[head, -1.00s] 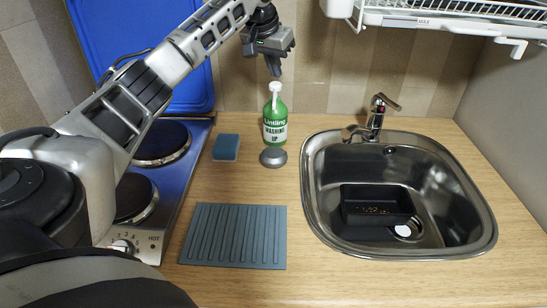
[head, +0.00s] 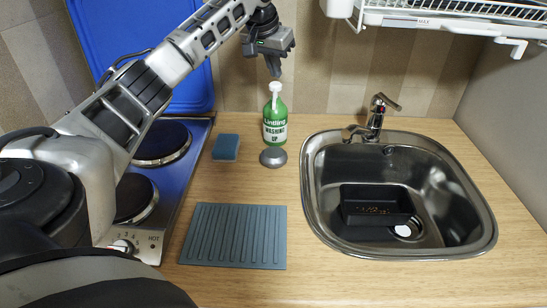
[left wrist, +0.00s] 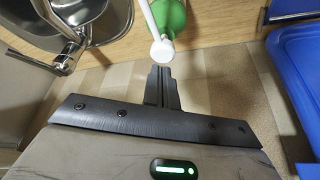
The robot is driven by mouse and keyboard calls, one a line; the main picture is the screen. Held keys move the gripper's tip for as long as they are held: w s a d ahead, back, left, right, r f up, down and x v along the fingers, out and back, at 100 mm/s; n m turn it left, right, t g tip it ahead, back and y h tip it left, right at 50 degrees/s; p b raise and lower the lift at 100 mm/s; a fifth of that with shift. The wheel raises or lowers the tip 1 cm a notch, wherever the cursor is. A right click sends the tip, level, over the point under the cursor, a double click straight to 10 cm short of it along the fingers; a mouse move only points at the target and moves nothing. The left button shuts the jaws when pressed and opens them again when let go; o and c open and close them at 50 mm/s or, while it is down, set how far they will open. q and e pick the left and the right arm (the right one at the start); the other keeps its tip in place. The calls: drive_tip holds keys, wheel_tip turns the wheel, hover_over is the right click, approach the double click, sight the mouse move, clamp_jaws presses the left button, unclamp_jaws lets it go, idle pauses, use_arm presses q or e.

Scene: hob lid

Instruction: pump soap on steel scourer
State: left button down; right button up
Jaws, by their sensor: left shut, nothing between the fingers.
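A green soap bottle (head: 275,122) with a white pump top (head: 275,88) stands upright at the back of the counter. Its label reads "WASHING UP". A round grey steel scourer (head: 273,157) lies on the counter just in front of the bottle. My left gripper (head: 275,72) is shut and empty, pointing down just above the pump top, with a small gap seen in the head view. In the left wrist view the white pump head (left wrist: 162,50) is just beyond the shut fingertips (left wrist: 160,70), with the green bottle (left wrist: 168,18) behind it. My right gripper is not in view.
A blue sponge (head: 226,147) lies left of the scourer. A ribbed grey mat (head: 235,236) lies in front. The sink (head: 440,165) with tap (head: 376,115) and black tub (head: 376,205) is right. The hob (head: 170,190) is left, a dish rack (head: 450,15) above right.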

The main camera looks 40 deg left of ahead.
sight(276, 83)
use_arm(q)
drive_tip(key=shift+f, duration=0.1)
drive_tip(key=shift+f+b, duration=0.35)
drive_tip(key=shift+f, duration=1.05)
drive_tip(key=shift+r+p, duration=0.85)
drive_tip(key=shift+r, duration=0.5)
wheel_tip(276, 83, up, 6)
